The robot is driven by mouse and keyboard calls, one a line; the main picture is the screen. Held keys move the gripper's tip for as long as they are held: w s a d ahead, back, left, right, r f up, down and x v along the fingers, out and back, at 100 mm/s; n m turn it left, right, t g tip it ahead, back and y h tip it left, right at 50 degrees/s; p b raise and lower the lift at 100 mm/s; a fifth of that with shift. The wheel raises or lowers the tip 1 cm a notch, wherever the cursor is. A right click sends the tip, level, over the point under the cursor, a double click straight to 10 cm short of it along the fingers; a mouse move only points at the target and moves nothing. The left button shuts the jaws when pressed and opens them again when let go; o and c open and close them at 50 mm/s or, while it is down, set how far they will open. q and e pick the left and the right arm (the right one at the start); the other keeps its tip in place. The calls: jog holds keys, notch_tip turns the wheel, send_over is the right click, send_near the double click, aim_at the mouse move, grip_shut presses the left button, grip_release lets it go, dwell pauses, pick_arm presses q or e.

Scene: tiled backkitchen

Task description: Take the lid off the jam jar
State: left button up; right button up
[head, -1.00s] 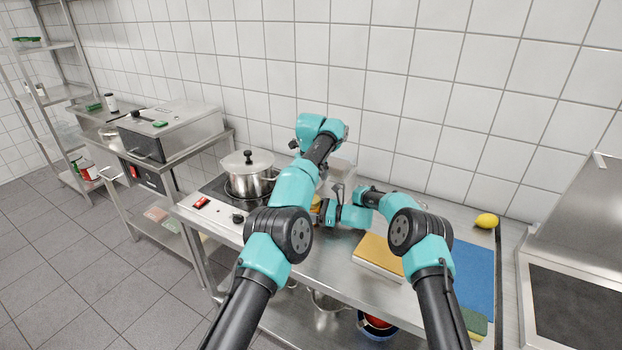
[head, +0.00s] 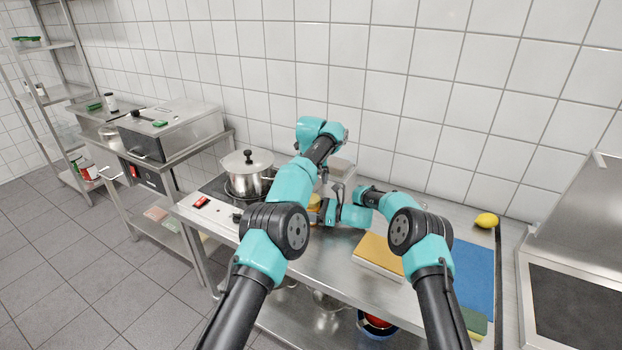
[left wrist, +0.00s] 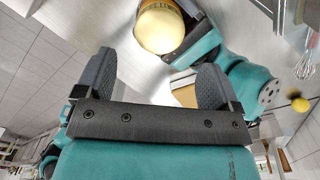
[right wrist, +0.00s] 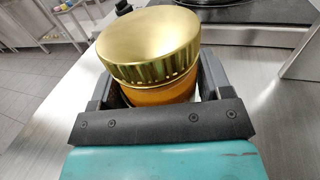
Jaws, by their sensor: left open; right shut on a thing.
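The jam jar (right wrist: 165,93) has an orange body and a gold lid (right wrist: 150,45) with a ribbed edge, which sits on its top in the right wrist view. My right gripper (right wrist: 157,85) is shut around the jar body below the lid. In the head view the jar (head: 314,206) is a small orange patch, partly hidden behind my left arm. My left gripper (left wrist: 157,65) is open and empty. The jar also shows at the top edge of the left wrist view (left wrist: 165,28), beyond the left fingertips and apart from them.
A steel pot (head: 247,172) stands on the hob left of the jar. A yellow-topped block (head: 378,253), a blue board (head: 474,278) and a lemon (head: 486,220) lie to the right on the steel table. The tiled wall (head: 440,100) closes off the back.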

aim_at(311, 210)
pick_arm(q)
jog(key=shift+f, duration=3.45)
jog(key=shift+c, duration=0.4)
